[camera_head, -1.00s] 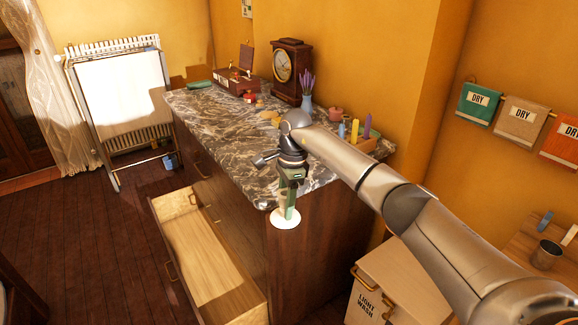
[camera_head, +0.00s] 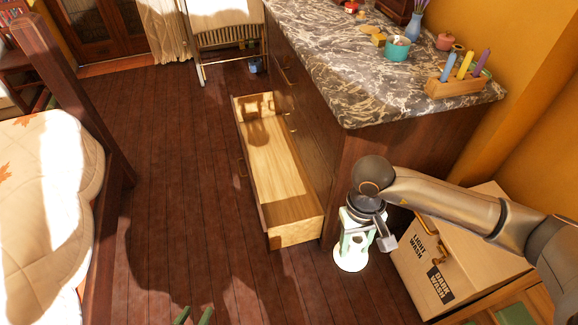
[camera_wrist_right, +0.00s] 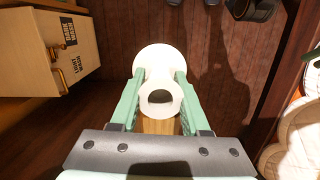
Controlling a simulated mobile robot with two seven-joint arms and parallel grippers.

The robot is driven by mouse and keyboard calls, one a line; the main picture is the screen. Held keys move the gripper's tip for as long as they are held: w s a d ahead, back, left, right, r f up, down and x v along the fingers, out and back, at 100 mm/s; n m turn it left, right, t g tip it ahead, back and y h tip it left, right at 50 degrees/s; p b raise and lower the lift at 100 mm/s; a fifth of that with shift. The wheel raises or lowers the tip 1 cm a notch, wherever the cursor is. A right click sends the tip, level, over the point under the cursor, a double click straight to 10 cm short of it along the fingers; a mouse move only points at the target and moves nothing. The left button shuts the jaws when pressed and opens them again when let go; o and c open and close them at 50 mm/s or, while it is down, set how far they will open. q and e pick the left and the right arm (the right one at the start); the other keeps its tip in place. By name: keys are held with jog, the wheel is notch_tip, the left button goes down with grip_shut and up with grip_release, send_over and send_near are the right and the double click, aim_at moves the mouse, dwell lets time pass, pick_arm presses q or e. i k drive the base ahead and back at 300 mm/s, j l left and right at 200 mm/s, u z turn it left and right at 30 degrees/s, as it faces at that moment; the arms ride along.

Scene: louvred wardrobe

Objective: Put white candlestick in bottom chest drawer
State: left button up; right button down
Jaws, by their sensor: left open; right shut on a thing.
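The white candlestick (camera_head: 350,252) is held by my right gripper (camera_head: 358,232), in front of the near end of the chest, just right of the open drawer. In the right wrist view, the green fingers of my right gripper (camera_wrist_right: 158,95) are shut on the candlestick (camera_wrist_right: 155,58), its round white disc beyond the fingertips. The bottom chest drawer (camera_head: 278,165) is pulled out, and its pale wooden inside looks empty, with some shadow at the far end.
The chest's marble top (camera_head: 350,60) holds a teal mug (camera_head: 397,48) and a wooden block with candles (camera_head: 457,85). A cardboard wash box (camera_head: 440,265) stands right of my right gripper. A bed (camera_head: 45,200) is at the left. The floor between bed and drawer is clear.

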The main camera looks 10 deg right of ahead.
aim_at(265, 175)
jog(key=i+j+z, duration=0.2)
jog(key=i+j, duration=0.35)
jog(key=i+j+z, duration=0.15)
jog(key=i+j, duration=0.55)
jog(key=i+j+z, duration=0.2)
jog(key=i+j, duration=0.35)
jog(key=j, duration=0.15)
